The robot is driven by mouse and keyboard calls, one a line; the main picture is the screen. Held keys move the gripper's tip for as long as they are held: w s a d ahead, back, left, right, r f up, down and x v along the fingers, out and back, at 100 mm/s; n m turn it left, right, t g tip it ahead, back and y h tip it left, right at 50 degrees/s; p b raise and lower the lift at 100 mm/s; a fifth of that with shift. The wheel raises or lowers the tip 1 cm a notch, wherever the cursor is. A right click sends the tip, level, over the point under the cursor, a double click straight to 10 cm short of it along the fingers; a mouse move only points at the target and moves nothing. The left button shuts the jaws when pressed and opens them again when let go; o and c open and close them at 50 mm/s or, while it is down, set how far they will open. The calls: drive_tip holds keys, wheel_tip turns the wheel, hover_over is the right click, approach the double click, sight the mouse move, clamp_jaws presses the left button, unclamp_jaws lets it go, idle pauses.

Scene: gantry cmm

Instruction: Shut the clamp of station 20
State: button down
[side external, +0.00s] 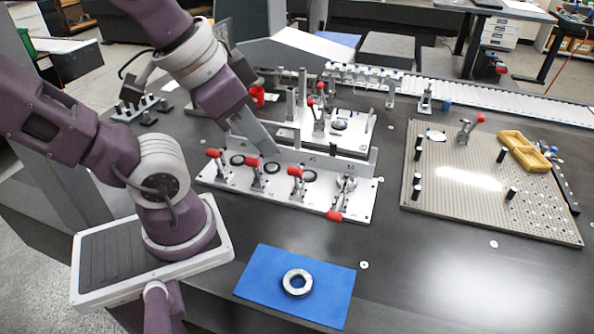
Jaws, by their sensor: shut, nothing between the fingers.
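A light metal fixture plate (212,178) carries a row of red-handled toggle clamps. From left to right they are a first clamp (213,154), a second clamp (253,163), a third clamp (295,172) and a rightmost clamp (334,216). The three left handles stand up; the rightmost handle lies low toward the plate's front edge. Station marks on the upright strip behind are too small to read, so I cannot tell which clamp is station 20. My gripper (270,149) is shut and empty, pointing down by the strip, above and behind the second clamp.
Another clamp fixture (352,142) stands behind the row. A perforated plate (455,205) with black posts and a yellow tray (525,150) is at right. A blue mat (252,285) with a metal ring (297,282) lies in front. The dark table is clear between them.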

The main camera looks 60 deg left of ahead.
drive_tip(key=w+a+r+n+g, duration=0.2)
drive_tip(key=w+a, duration=0.2)
drive_tip(key=w, duration=0.4)
drive_tip(key=n+g, duration=0.4)
drive_tip(key=n, duration=0.3)
hover_over(296, 168)
drive_tip(key=w+a, duration=0.4)
drive_tip(key=a, duration=0.1)
wheel_tip(296, 168, down, 16)
drive_tip(key=shift+h, duration=0.4)
drive_tip(key=shift+s+d+f, duration=0.45)
drive_tip(key=shift+d+f, duration=0.1)
drive_tip(key=shift+f, duration=1.5)
drive_tip(key=shift+s+d+f, duration=0.5)
drive_tip(key=shift+d+f, duration=0.1)
drive_tip(key=shift+f, duration=1.45)
drive_tip(key=shift+s+d+f, duration=0.45)
drive_tip(key=shift+d+f, duration=0.1)
drive_tip(key=shift+f, duration=1.5)
drive_tip(key=shift+s, duration=0.1)
drive_tip(key=shift+s+d, duration=0.2)
drive_tip(key=shift+d, duration=0.1)
